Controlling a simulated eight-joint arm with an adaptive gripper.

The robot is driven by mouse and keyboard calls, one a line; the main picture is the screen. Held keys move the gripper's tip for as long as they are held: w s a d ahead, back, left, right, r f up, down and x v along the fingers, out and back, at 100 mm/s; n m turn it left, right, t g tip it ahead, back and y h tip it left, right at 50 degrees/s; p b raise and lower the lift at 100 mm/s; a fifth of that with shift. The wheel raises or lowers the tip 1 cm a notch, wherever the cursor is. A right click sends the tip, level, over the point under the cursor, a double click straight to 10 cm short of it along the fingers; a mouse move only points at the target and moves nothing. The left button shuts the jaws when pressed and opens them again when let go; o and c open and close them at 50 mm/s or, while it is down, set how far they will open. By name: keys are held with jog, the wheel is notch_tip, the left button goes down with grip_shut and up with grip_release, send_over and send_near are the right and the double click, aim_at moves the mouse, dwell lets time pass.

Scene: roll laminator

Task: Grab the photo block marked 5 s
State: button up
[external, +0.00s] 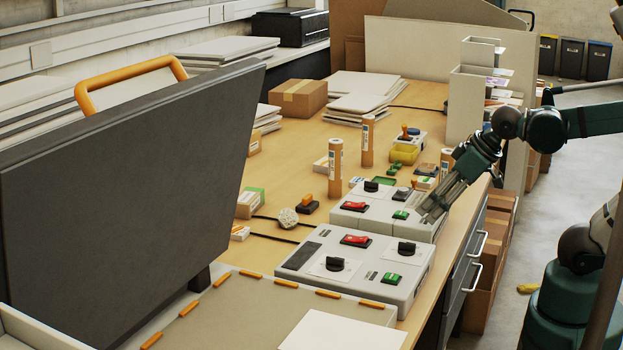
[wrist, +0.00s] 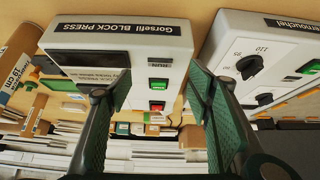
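I cannot make out any photo block marked 5 s; no such mark is readable in either view. In the external view, a small pale block with a green edge (external: 250,203) stands on the table left of the control boxes, its print too small to read. My gripper (external: 431,210) points down at the right end of the farther control box (external: 352,219). In the wrist view my gripper (wrist: 165,92) is open, with nothing between its green fingers. Beyond it is a box labelled Gorsefil BLOCK PRESS (wrist: 118,32), with green and red switches.
A nearer control box (external: 310,262) with black knobs stands in front. Brown cylinders (external: 335,168) stand behind the boxes. A large dark raised panel (external: 110,190) fills the left. A second box (wrist: 258,45) is at the wrist view's right.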

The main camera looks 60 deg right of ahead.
jog(key=w+a+r+n+g+p, duration=0.2)
jog(key=w+r+n+p, duration=0.35)
jog(key=w+r, duration=0.55)
jog(key=n+g+p, duration=0.5)
jog(key=n+p, duration=0.8)
jog(key=p, duration=0.4)
send_over(237, 230)
jog(key=shift+w+f, duration=0.1)
jog(key=shift+f, duration=6.4)
jog(key=shift+f, duration=0.1)
jog(key=shift+f, duration=1.2)
jog(key=shift+f, duration=0.1)
